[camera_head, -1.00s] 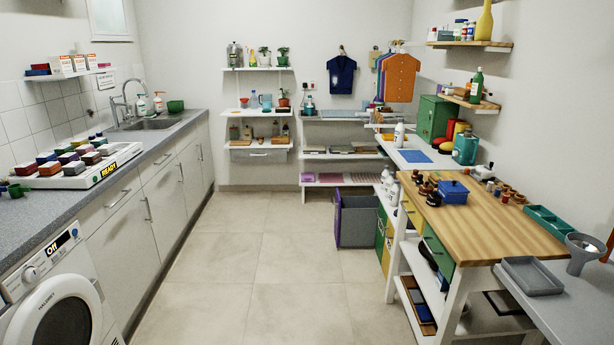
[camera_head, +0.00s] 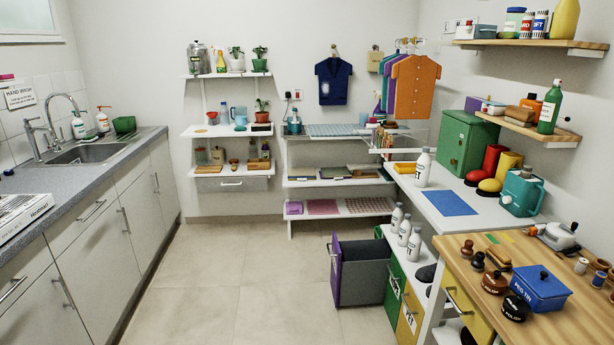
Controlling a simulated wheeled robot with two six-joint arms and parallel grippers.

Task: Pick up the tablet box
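I cannot make out for certain which thing is the tablet box. Small boxes sit on the upper right wall shelf (camera_head: 530,44), where a white box with a dark label (camera_head: 464,30) stands at the left end. A purple-and-white box (camera_head: 492,107) lies on the lower right wall shelf (camera_head: 545,131). A blue lidded tin (camera_head: 541,289) with white lettering stands on the wooden bench. Neither of my grippers shows in this view.
The tiled floor (camera_head: 235,275) is clear in the middle. The sink counter (camera_head: 85,185) runs along the left. A grey-and-purple bin (camera_head: 362,272) stands by the white bottles.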

